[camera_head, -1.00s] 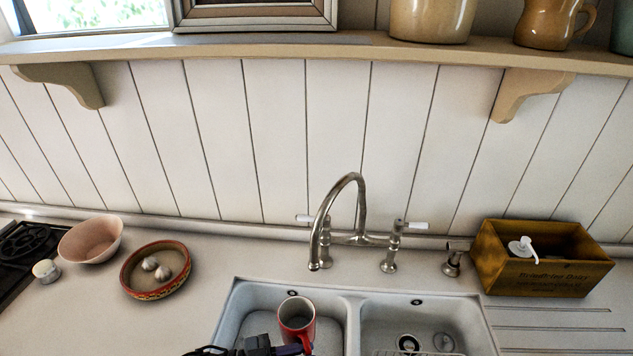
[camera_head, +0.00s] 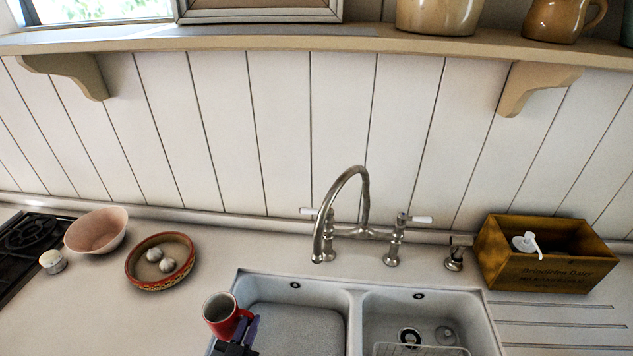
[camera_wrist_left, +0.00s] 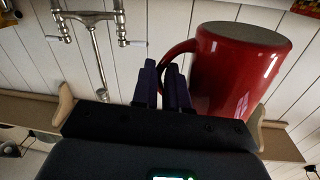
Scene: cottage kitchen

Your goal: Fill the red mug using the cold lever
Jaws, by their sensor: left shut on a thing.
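The red mug (camera_head: 222,315) is at the left rim of the sink in the head view, its grey inside showing and no water visible in it. My left gripper (camera_head: 252,328) is shut on its handle, on the mug's right side. The left wrist view shows the mug (camera_wrist_left: 238,70) beside the dark fingers (camera_wrist_left: 170,82), which are at the handle. The faucet (camera_head: 362,185) stands behind the sink, up and right of the mug, with its spout over the left basin's back edge. It has a white-tipped lever on the left (camera_head: 309,211) and another on the right (camera_head: 421,219). My right gripper is not in view.
The sink (camera_head: 354,300) has two basins; a wire rack (camera_head: 415,350) lies in the right one. A bowl with garlic (camera_head: 160,262) and a pink bowl (camera_head: 96,231) stand on the left counter. A wooden box (camera_head: 545,270) with a white pump stands right.

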